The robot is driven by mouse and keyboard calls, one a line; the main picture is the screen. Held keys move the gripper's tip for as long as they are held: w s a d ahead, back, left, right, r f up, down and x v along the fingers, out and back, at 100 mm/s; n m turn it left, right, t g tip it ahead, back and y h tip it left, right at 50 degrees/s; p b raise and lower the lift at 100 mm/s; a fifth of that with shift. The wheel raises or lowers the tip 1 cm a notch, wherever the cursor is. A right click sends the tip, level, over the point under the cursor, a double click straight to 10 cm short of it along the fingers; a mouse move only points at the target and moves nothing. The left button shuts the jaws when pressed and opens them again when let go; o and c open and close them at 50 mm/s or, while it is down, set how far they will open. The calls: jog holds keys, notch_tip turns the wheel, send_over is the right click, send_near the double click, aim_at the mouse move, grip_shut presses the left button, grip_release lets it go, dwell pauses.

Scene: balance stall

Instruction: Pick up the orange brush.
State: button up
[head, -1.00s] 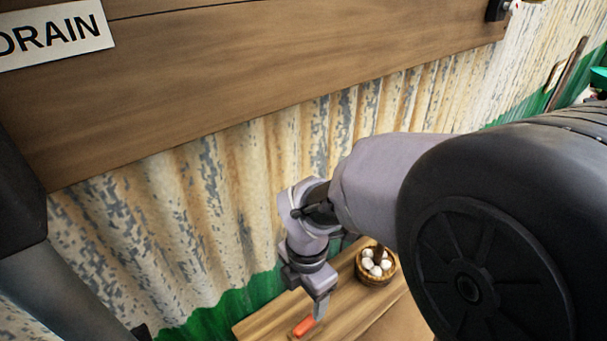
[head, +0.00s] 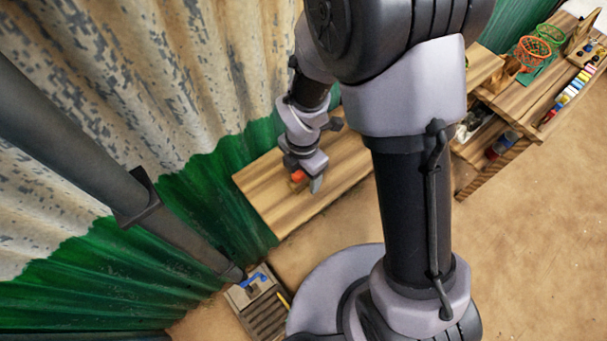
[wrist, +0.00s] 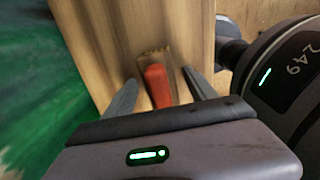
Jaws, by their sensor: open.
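The orange brush (wrist: 157,84) lies on the wooden bench, its orange handle toward my gripper and a tan bristle end pointing away in the wrist view. In the head view only a small orange part of the brush (head: 298,176) shows beside my gripper. My gripper (wrist: 161,90) is open, with one finger on each side of the brush and visible gaps on both sides. In the head view my gripper (head: 314,184) is low over the bench. Whether the fingers touch the bench cannot be told.
The wooden bench (head: 270,205) stands by the green and cream corrugated wall (head: 215,160). A grey crate (head: 262,312) sits on the floor at its near end. At right, another wooden table (head: 525,103) holds orange and green wire baskets (head: 532,52) and coloured items.

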jog(key=shift+r, duration=0.1)
grip_shut()
